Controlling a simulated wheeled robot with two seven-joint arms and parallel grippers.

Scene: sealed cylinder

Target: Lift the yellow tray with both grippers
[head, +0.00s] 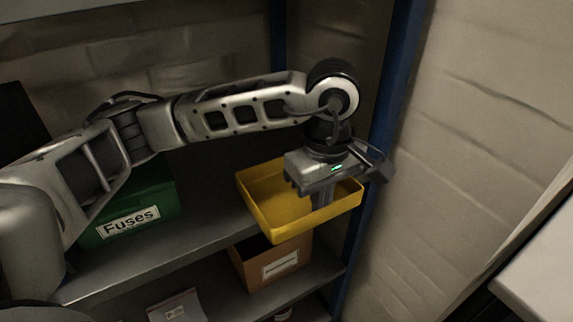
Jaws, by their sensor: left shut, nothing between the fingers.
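The yellow tray (258,198) is on the grey shelf at the right end, close to the blue upright, with its near corner at or past the shelf's front edge. My left gripper (322,199) comes down from above over the right part of the tray. Its fingers point down inside the tray and look shut with nothing between them. The gripper body hides part of the tray's far and right walls. My right gripper is not in view.
A green box labelled "Fuses" (130,218) stands left on the same shelf (190,238), partly behind my left arm. A brown box (272,264) and a clear bag (176,306) are on the shelf below. A blue upright (385,110) and a brick wall bound the right side.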

